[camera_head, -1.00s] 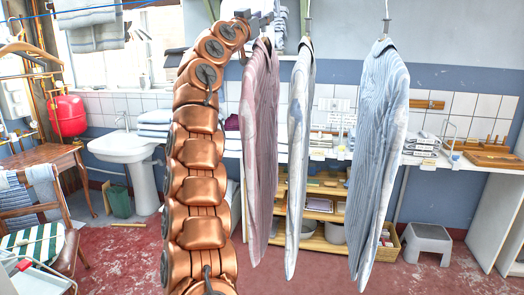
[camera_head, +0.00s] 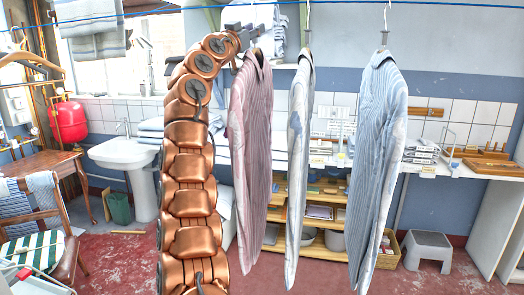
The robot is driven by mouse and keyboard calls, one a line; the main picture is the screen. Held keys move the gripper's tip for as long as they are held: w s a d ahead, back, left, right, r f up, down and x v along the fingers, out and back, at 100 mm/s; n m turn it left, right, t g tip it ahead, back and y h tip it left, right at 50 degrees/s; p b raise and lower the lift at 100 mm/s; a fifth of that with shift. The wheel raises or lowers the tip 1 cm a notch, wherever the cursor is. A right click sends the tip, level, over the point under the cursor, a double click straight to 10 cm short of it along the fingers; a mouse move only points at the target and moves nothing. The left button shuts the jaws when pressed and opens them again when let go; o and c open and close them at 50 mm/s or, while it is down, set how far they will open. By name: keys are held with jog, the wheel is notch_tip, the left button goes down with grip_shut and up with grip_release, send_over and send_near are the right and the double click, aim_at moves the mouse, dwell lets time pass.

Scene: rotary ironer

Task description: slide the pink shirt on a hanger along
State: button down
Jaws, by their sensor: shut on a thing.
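The pink striped shirt (camera_head: 251,150) hangs upright on its hanger, leftmost of the three shirts in the middle of the view. My copper-coloured arm rises on its left, and my grey gripper (camera_head: 250,30) is at the shirt's top, shut on the hanger's upper part. The hook is largely hidden by the gripper. A blue line (camera_head: 350,5) runs across the top of the view, and the hangers hang from it.
A pale striped shirt (camera_head: 299,160) hangs close to the right of the pink one. A blue striped shirt (camera_head: 378,160) hangs farther right, with a gap between. Behind are a shelf unit (camera_head: 325,195), a sink (camera_head: 124,154) and a grey step stool (camera_head: 428,250).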

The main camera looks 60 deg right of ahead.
jog(key=w+p, duration=0.1)
jog(key=w+a+p, duration=0.1)
jog(key=w, duration=0.1)
jog(key=shift+w+a+r, duration=0.1)
dwell(0.5)
jog(key=c, duration=0.8)
grip_release()
jog(key=shift+a, duration=0.1)
jog(key=shift+b+v, duration=2.25)
jog(key=shift+v, duration=0.7)
